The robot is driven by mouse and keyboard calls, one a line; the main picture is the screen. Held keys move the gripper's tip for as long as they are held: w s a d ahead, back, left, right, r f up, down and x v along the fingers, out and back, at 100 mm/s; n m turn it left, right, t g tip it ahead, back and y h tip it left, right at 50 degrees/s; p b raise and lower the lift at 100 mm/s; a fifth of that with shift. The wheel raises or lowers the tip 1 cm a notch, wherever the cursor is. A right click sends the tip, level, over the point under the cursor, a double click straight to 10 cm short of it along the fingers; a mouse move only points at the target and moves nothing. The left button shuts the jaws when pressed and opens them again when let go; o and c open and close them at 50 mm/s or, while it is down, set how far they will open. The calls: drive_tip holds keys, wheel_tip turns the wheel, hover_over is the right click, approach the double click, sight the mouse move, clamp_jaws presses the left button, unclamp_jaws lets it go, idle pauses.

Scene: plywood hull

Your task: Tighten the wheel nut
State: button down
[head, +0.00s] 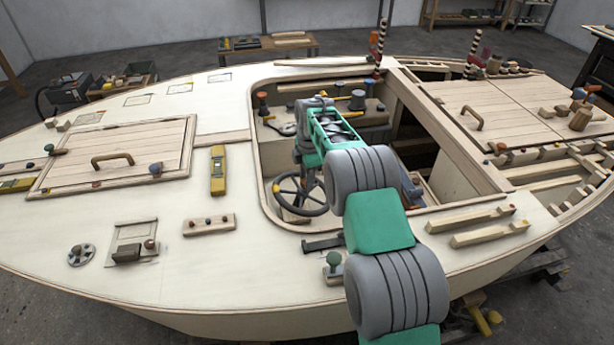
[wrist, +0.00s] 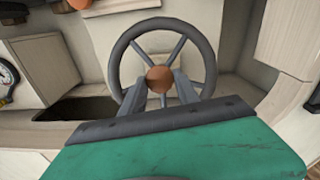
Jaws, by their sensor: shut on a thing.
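The steering wheel (head: 301,196) is dark with several spokes and stands inside the cockpit opening, left of my arm in the head view. In the wrist view the wheel (wrist: 124,62) is seen face on, with a round orange-brown wheel nut (wrist: 159,79) at its hub. My gripper (wrist: 160,92) reaches to the hub, and its two grey fingers are shut on the wheel nut, one on each side.
A bench (head: 345,118) with knobs stands at the cockpit's back. In the wrist view a round gauge (wrist: 8,73) is at the left and a pale box-like block (wrist: 292,38) at the right.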

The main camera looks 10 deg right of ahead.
drive_tip(key=m+p, duration=0.1)
drive_tip(key=m+g+p, duration=0.1)
drive_tip(key=m, duration=0.1)
drive_tip(key=m+p, duration=0.2)
drive_tip(key=shift+w+r, duration=0.2)
drive_tip(key=shift+r, duration=0.05)
drive_tip(key=m+g+p, duration=0.1)
drive_tip(key=m+p, duration=0.1)
drive_tip(key=p, duration=0.1)
drive_tip(key=shift+d+f, duration=0.1)
drive_tip(key=shift+f, duration=0.15)
drive_tip(key=c, duration=0.9)
unclamp_jaws()
drive_tip(key=r+p, duration=0.5)
drive_tip(key=w+r+p, duration=0.1)
drive_tip(key=r+p, duration=0.2)
drive_tip(key=shift+d, duration=0.25)
drive_tip(key=shift+w+f, duration=0.1)
drive_tip(key=shift+f, duration=0.05)
drive_tip(key=shift+f, duration=0.1)
